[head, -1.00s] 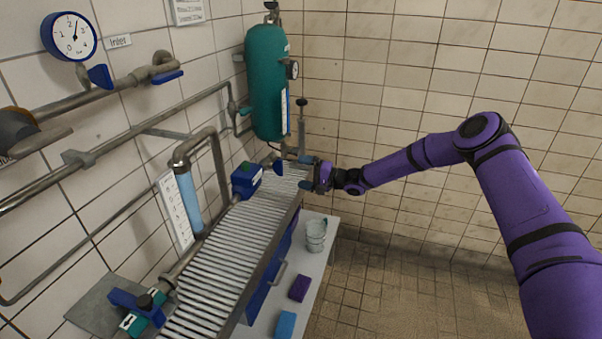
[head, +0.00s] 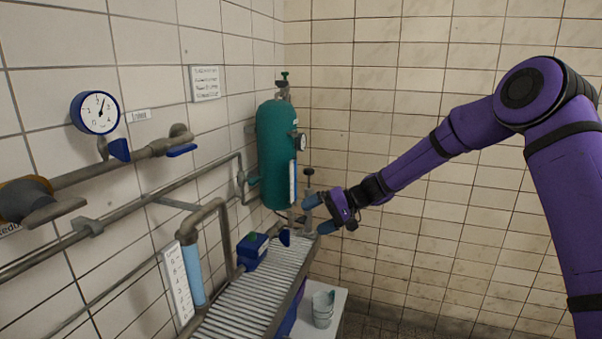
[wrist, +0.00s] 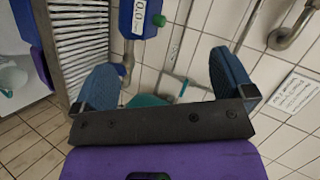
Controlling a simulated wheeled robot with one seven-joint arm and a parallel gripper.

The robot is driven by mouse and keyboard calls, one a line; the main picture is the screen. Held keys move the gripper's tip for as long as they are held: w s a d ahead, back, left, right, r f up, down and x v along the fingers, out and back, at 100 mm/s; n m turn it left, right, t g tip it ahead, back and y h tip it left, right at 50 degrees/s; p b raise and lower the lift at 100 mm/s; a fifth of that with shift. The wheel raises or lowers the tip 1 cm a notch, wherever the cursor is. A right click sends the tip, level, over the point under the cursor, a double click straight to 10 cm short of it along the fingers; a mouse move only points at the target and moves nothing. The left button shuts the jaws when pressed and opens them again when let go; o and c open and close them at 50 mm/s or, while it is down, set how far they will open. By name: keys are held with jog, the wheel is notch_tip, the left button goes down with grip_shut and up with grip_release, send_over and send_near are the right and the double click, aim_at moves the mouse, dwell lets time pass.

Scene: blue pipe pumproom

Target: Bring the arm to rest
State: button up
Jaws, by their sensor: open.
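My purple arm reaches in from the right in the head view. My gripper (head: 328,214) hangs just past the far end of the ribbed grate, in front of the green tank's lower right side. In the wrist view my gripper (wrist: 165,85) shows two blue fingers spread wide apart, with nothing between them but the wall and pipes behind. The gripper is open and empty. Whether a fingertip touches anything near the tank's foot, I cannot tell.
The green tank (head: 277,155) stands in the corner. The ribbed grate (head: 255,295) carries a blue box (head: 252,252). Pipes and a gauge (head: 95,112) line the left wall. The right side is open tiled wall.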

jog(key=s+d+r+t+h, duration=0.1)
jog(key=s+d+r+h, duration=0.2)
jog(key=s+d+r, duration=0.4)
jog(key=s+d+r+h, duration=0.25)
jog(key=s+r, duration=0.25)
jog(key=s, duration=0.3)
jog(key=s+d+r+t+h, duration=0.1)
jog(key=s+d+r+h, duration=0.25)
jog(key=s+r, duration=0.35)
jog(key=s+d+m+t+h, duration=0.1)
jog(key=s+d, duration=0.5)
jog(key=s, duration=0.4)
jog(key=s+d+r+m+t+h, duration=0.1)
jog(key=s+d+t+h, duration=0.1)
jog(key=s+d, duration=0.5)
jog(key=s, duration=0.4)
jog(key=shift+r+m+h, duration=0.2)
jog(key=shift+m+h, duration=0.1)
jog(key=shift+m, duration=0.1)
